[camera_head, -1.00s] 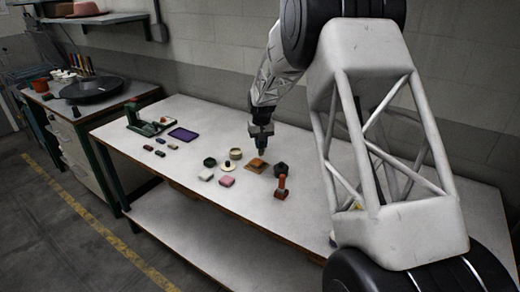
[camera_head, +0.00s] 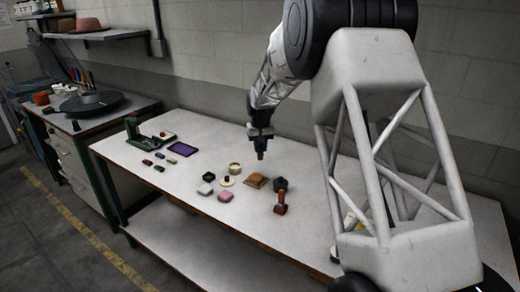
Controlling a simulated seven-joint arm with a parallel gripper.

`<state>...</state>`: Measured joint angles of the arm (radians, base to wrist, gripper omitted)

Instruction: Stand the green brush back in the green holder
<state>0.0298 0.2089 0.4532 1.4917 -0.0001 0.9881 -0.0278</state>
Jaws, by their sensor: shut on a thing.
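My gripper (camera_head: 261,139) is above the table behind the middle group of objects, pointing down. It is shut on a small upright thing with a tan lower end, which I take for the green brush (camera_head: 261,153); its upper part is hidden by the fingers. Its lower end appears clear of the table. A dark green, many-sided piece (camera_head: 208,177), which looks like the green holder, stands to the left and nearer. It is too small to see its opening.
The table also bears a cream round tin (camera_head: 235,168), orange-brown block (camera_head: 256,182), dark many-sided piece (camera_head: 280,184), reddish upright piece (camera_head: 280,203), pink block (camera_head: 225,195), pale block (camera_head: 205,189) and purple pad (camera_head: 183,149). A green press (camera_head: 134,132) stands at far left.

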